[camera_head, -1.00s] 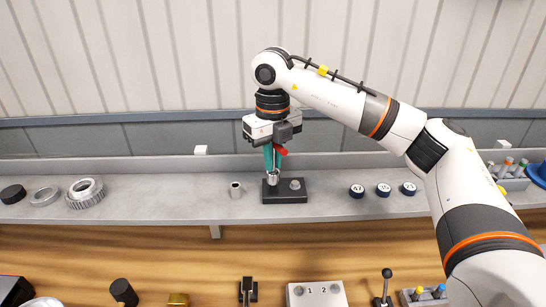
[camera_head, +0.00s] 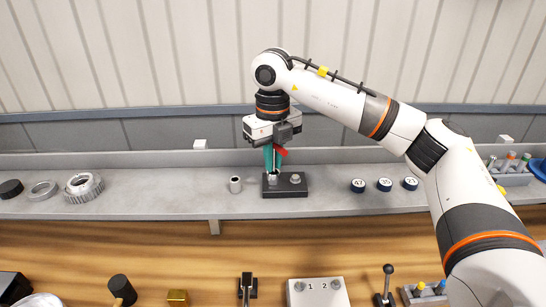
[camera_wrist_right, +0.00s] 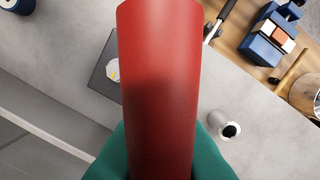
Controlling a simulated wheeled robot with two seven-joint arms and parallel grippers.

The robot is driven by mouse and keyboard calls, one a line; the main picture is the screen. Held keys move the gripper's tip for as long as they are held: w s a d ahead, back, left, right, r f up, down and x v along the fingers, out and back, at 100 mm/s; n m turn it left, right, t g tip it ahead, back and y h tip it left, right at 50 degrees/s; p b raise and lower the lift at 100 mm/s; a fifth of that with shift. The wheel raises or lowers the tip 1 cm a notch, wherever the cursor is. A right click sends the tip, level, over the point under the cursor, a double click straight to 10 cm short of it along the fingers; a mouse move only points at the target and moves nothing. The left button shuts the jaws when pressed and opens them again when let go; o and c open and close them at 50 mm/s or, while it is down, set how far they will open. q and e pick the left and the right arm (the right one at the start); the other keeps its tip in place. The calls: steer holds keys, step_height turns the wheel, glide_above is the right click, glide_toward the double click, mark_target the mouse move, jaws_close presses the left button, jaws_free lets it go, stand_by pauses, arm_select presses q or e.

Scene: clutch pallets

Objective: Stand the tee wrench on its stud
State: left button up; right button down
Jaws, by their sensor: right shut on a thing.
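My right gripper (camera_head: 273,157) has teal fingers and is shut on the red handle of the tee wrench (camera_head: 281,152). In the wrist view the red handle (camera_wrist_right: 160,85) fills the middle, with the teal fingers on both sides. The gripper points down above the left part of a black block (camera_head: 286,190) on the grey shelf. A silver piece (camera_head: 272,179) shows at that spot, below the fingers; I cannot tell whether the wrench is seated on its stud. Another round stud (camera_head: 295,179) stands on the right of the block. My left gripper is out of view.
A small grey hollow cylinder (camera_head: 235,185) stands left of the block. A toothed gear (camera_head: 84,188) and rings lie further left. Several numbered dark caps (camera_head: 384,185) lie to the right. A wall stands behind the shelf; a wooden bench with a lever (camera_head: 387,285) lies in front.

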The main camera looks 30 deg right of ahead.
steer(key=c, duration=1.4)
jaws_free()
steer(key=shift+o, duration=0.5)
steer(key=o, duration=0.3)
steer(key=shift+r, duration=0.1)
steer(key=shift+r+p, duration=2.3)
steer(key=shift+r, duration=1.15)
